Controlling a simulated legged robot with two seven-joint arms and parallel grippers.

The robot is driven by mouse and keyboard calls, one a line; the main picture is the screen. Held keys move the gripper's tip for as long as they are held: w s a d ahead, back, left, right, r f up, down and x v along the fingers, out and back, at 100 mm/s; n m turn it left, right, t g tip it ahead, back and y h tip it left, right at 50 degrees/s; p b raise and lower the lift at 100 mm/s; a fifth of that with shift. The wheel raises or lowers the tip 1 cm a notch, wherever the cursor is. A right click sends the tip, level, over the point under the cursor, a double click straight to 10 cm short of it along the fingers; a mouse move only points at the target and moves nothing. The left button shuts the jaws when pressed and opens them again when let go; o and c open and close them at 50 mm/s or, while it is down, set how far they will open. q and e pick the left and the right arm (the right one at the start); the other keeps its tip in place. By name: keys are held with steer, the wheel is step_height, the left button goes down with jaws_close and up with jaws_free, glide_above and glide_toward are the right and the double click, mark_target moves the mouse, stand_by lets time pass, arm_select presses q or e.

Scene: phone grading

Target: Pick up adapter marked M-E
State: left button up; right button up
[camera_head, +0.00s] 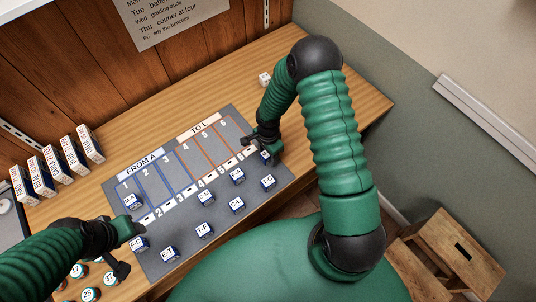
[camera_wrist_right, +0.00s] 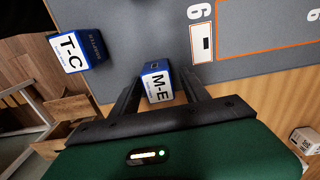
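The adapter marked M-E (camera_wrist_right: 158,85) is a small blue and white block on the grey mat. In the right wrist view it lies between the two dark fingers of my right gripper (camera_wrist_right: 162,88), which are apart, with a gap showing on its right side. In the head view my right gripper (camera_head: 258,143) is at the mat's right edge, and the adapter (camera_head: 265,157) is partly hidden beside it. My left gripper (camera_head: 132,249) is at the mat's lower left, its fingers apart near the adapter marked F-C (camera_head: 139,244).
The grey mat (camera_head: 175,246) has numbered lanes under "FROM A" and "TO L". Several other adapters lie on it; T-C (camera_wrist_right: 73,55) is nearest to M-E. A small white block (camera_head: 265,79) stands behind the mat. White boxes (camera_head: 90,145) and round discs (camera_head: 88,294) are at left.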

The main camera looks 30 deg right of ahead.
steer(key=shift+a+r, duration=0.15)
steer(key=shift+a, duration=0.3)
steer(key=c, duration=0.9)
jaws_close()
steer(key=shift+d, duration=0.15)
steer(key=shift+d, duration=0.1)
